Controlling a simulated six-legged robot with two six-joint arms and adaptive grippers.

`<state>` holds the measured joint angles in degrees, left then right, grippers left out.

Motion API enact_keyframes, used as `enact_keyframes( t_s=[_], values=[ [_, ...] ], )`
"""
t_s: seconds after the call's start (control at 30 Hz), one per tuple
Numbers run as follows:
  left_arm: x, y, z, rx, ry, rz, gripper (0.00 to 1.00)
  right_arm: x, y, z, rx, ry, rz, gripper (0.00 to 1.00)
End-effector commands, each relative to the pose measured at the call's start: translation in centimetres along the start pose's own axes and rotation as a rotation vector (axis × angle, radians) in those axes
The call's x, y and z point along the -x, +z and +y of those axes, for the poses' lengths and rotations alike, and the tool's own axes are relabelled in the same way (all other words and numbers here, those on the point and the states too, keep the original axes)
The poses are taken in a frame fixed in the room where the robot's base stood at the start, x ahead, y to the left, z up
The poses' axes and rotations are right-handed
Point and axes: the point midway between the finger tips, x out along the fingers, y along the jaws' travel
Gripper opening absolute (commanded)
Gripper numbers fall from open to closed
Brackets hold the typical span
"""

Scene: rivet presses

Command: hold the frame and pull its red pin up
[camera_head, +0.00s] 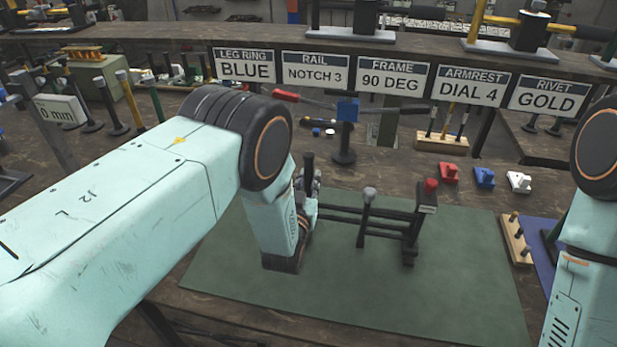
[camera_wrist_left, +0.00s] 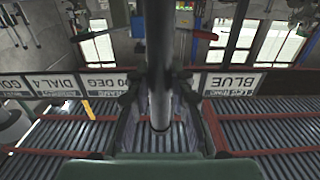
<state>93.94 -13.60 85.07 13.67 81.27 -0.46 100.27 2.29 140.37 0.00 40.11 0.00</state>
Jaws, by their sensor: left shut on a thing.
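The dark frame (camera_head: 385,226) stands on the green mat, with two long bars running between its ends. Its red pin (camera_head: 430,187) sits at the top of the right end post, and a grey-topped lever (camera_head: 368,205) rises near its middle. My left gripper (camera_head: 308,187) is at the frame's left end, shut on a dark upright post there; my wrist partly hides that end. In the left wrist view, the grey post (camera_wrist_left: 160,75) passes between the fingers of the left gripper (camera_wrist_left: 160,112). My right arm shows at the right edge, its gripper out of view.
The green mat (camera_head: 450,290) is clear in front of the frame. Behind the frame, a blue-topped stand (camera_head: 346,125) and signs such as the FRAME 90 DEG sign (camera_head: 392,79) stand. Red, blue and white blocks (camera_head: 484,178) and a wooden peg block (camera_head: 516,238) lie to the right.

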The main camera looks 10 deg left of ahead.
Motion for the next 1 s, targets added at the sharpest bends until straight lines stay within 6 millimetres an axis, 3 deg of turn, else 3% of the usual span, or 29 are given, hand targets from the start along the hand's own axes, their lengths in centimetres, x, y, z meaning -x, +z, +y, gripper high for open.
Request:
enact_keyframes(
  t_s=[0.93,1.0],
  values=[
    [-0.07,0.09,0.0,0.004,0.0,0.005,0.0,0.01,0.01,0.0,0.0,0.0,0.0,0.4],
    [0.04,0.31,0.0,0.0,0.0,-0.001,0.0,0.01,0.0,0.0,0.0,0.0,0.0,0.45]
  ],
)
